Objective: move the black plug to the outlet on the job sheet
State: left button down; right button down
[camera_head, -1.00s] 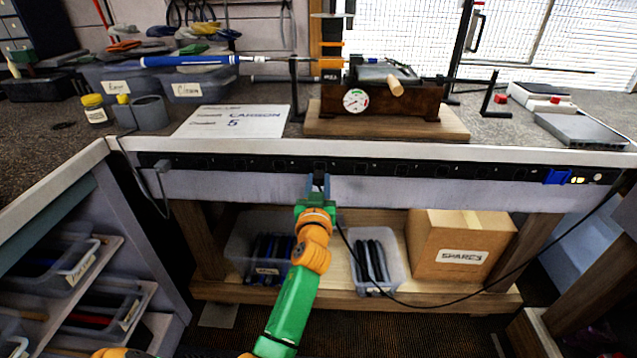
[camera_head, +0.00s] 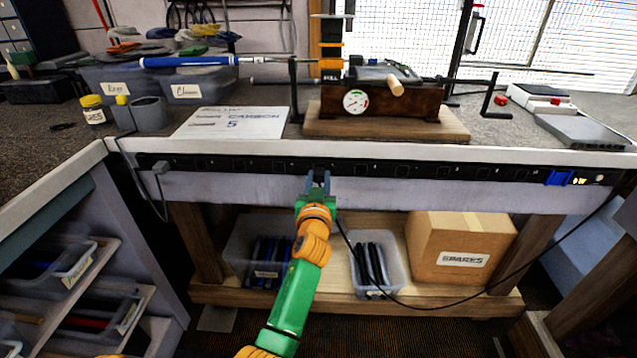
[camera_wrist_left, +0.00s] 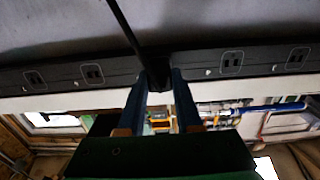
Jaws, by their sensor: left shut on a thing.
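My left gripper (camera_head: 318,182) is at the front of the bench, at the black outlet strip (camera_head: 400,170). It is shut on the black plug, which shows between the blue fingers in the left wrist view (camera_wrist_left: 158,74). The plug overlaps the strip there; I cannot tell whether it is seated in an outlet. Its black cord (camera_wrist_left: 127,28) runs away from the plug in the wrist view and hangs below the gripper in the head view. My right gripper is out of view.
A blue piece (camera_head: 558,178) sits near the strip's right end, beside small lights. A grey plug-like block (camera_head: 161,167) with a cable is at its left end. Below are plastic bins (camera_head: 379,292) and a spares box (camera_head: 462,258). A gauge device (camera_head: 380,103) stands above.

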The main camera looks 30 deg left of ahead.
aim_at(318, 182)
pick_arm(q)
jog(key=shift+w+a, duration=0.25)
jog(key=shift+w, duration=0.15)
jog(key=c, duration=0.5)
grip_release()
jog(key=shift+s+d, duration=0.25)
jog(key=shift+s, duration=0.15)
jog(key=v, duration=0.6)
jog(key=shift+s, duration=0.1)
